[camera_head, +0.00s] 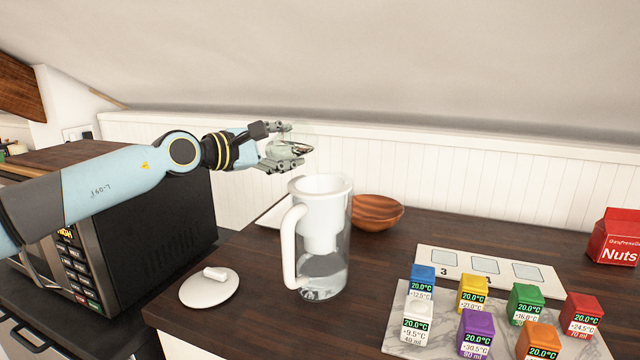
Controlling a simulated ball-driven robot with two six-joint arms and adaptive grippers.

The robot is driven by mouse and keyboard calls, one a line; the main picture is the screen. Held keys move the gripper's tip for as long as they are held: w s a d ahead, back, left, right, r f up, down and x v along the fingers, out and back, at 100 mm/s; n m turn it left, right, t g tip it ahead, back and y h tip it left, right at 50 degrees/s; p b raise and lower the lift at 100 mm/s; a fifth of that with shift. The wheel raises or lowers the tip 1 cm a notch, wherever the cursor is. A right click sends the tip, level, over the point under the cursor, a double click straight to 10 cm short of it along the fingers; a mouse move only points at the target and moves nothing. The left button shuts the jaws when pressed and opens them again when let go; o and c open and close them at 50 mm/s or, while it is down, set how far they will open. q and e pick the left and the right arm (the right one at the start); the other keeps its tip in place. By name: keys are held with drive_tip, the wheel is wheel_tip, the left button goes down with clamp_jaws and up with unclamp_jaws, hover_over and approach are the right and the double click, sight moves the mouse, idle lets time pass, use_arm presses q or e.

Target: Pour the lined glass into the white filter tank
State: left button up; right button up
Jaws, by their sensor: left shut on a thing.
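My left gripper (294,142) is shut on a clear glass (303,131), which is very faint against the pale wall. The glass is above and slightly left of the pitcher's mouth; its lines, contents and exact tilt cannot be made out. The white filter tank (322,215) sits upright in the top of a clear pitcher (318,274) with a white handle on its left. The tank's top is open. The pitcher's lower part looks to hold some clear liquid. My right gripper is not in view.
The white lid (209,287) lies on the dark counter left of the pitcher. A wooden bowl (377,211) stands behind it. Several coloured labelled cubes stand on a marble board (398,335) at right, before a numbered card (455,262). A red Nuts carton (614,240) is far right. A microwave (150,220) stands left.

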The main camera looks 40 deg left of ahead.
use_arm(q)
drive_tip(key=shift+d+r+m+p, duration=0.1)
drive_tip(key=shift+r+m+p, duration=0.4)
drive_tip(key=shift+m+p, duration=0.35)
idle(0.7)
drive_tip(key=shift+s+d+f+m+y+p, duration=0.15)
drive_tip(key=shift+d+f+m+y+p, duration=0.15)
drive_tip(key=shift+d+m+p, duration=0.4)
idle(0.6)
drive_tip(key=shift+d+r+m+y+p, duration=0.3)
drive_tip(key=shift+r+m+p, duration=0.25)
drive_tip(key=shift+m, duration=0.6)
idle(0.4)
